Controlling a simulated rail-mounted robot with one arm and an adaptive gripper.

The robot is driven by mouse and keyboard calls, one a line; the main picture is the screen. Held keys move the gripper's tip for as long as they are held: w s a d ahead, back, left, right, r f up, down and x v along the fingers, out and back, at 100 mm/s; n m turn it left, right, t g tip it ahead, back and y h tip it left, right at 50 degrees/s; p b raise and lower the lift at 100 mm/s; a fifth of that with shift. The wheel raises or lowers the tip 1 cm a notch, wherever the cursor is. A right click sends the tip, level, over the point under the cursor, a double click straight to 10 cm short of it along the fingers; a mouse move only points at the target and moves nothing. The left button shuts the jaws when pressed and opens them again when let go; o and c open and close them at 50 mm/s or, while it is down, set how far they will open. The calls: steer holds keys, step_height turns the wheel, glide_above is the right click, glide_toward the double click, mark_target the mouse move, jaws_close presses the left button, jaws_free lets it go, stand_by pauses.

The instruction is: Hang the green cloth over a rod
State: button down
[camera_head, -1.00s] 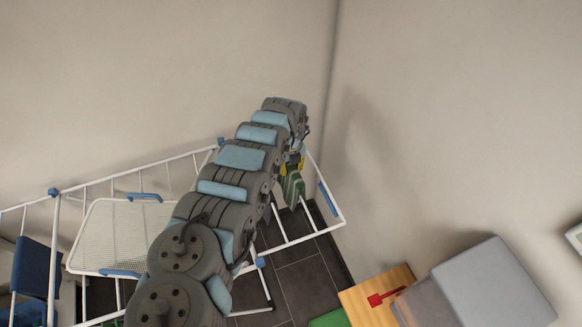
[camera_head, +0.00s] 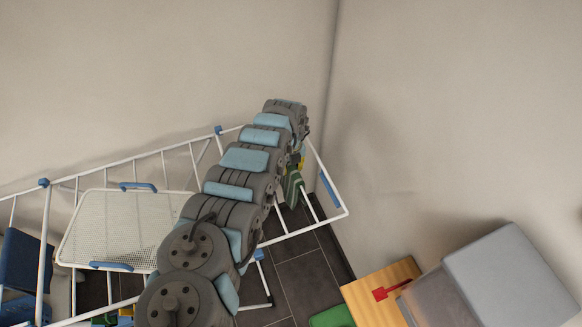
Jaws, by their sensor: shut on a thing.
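The green striped cloth (camera_head: 292,186) hangs down below my gripper (camera_head: 299,160) at the right end of the white drying rack. The gripper is shut on the cloth, but my arm hides most of it and only small yellow parts show. The white rods (camera_head: 307,200) of the rack's right end are beside and below the cloth. I cannot tell whether the cloth touches a rod.
A mesh shelf (camera_head: 115,228) with blue clips sits on the rack. A dark blue cloth (camera_head: 24,262) hangs at the far left. A wooden board with a red item (camera_head: 392,290) and a grey box (camera_head: 510,275) stand lower right. Walls close in behind the rack.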

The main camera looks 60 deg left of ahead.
steer(key=c, duration=0.8)
jaws_free()
steer(key=shift+r, duration=0.15)
steer(key=shift+r, duration=5.85)
steer(key=shift+r, duration=0.1)
